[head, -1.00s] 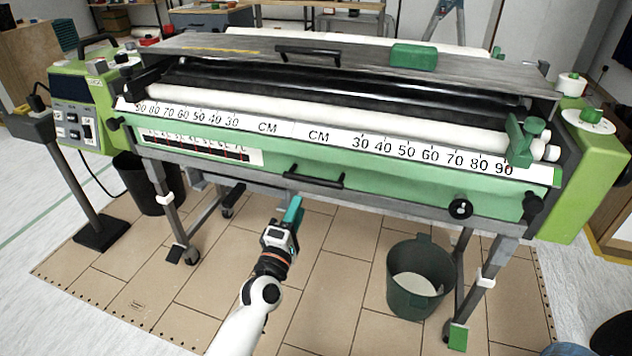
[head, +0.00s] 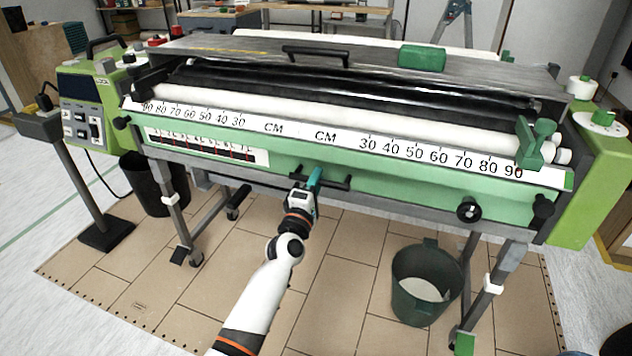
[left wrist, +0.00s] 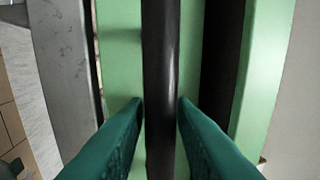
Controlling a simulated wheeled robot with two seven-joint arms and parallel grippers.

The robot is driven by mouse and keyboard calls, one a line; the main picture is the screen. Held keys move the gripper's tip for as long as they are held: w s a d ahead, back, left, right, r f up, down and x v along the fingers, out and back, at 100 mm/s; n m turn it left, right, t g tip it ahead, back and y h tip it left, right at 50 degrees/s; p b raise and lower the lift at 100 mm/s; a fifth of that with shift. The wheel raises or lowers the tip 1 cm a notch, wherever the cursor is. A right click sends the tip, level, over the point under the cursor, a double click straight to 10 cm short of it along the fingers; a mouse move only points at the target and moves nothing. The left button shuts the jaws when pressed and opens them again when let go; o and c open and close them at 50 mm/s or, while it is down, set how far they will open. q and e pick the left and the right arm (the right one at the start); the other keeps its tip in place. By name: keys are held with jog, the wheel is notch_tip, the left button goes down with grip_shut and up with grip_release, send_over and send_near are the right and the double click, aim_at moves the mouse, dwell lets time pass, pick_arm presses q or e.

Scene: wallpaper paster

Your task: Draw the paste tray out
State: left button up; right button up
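The paste tray (head: 400,188) is the long green front of the pasting machine, under the white CM scale, and looks pushed in. A black bar handle (head: 335,184) sits at its middle. My left gripper (head: 314,178) is at the left part of this handle. In the left wrist view the black handle (left wrist: 161,60) runs upright between the two teal fingers (left wrist: 161,108). Both fingertips lie against the sides of the bar, with no clear gap there. The tray's green face (left wrist: 121,60) shows behind. My right gripper is not in view.
A dark green bucket (head: 420,300) stands on the floor right of my arm, near the machine's right leg. A black bin (head: 150,190) stands at the left, by a grey post (head: 75,180). The brown floor mat (head: 340,270) before the machine is mostly clear.

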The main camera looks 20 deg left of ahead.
pick_arm(q)
grip_shut()
